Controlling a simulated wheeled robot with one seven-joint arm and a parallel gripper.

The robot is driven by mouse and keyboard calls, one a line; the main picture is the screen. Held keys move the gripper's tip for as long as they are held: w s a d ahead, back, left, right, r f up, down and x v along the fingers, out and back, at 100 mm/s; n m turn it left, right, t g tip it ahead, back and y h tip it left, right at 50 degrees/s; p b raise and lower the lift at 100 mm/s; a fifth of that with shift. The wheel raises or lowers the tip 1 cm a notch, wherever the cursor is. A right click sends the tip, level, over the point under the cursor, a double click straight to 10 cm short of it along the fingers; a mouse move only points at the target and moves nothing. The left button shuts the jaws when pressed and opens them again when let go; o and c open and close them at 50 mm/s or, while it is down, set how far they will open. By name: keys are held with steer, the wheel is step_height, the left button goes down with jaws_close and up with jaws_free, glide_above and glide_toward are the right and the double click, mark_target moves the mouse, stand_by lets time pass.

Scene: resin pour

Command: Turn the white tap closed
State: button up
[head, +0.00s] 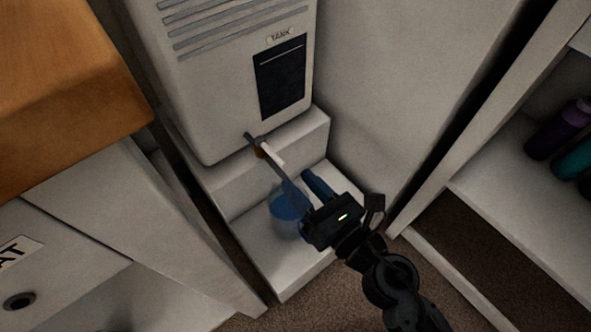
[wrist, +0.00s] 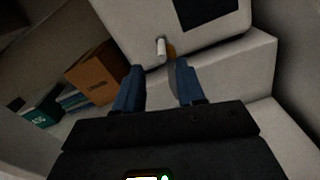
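The white tap (head: 272,153) is at the lower front of a pale tank (head: 210,120), with a small brass-coloured part beside it. In the wrist view, the white tap (wrist: 161,47) shows as a short upright lever just beyond my fingertips. My gripper (head: 298,181) has two blue fingers, spread apart with nothing held between them. It is below and in front of the tap, apart from it. A grey strip (head: 273,166) runs down from the tap area past one finger; I cannot tell what it is. A blue round vessel (head: 284,204) stands below, partly hidden by my gripper.
The tank stands on a stepped white base (head: 267,250). A wooden block (head: 70,80) and a drawer front (head: 55,250) are at the left. A shelf with dark bottles (head: 560,128) is at the right. The wrist view shows a brown box (wrist: 98,72) and books at the left.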

mark_target(277, 157)
steer(key=shift+n, duration=0.3)
steer(key=shift+f+x, duration=0.15)
steer(key=shift+x, duration=1.95)
steer(key=shift+f+x, duration=0.1)
steer(key=shift+x, duration=2)
steer(key=shift+d, duration=0.1)
steer(key=shift+c, duration=0.2)
jaws_close()
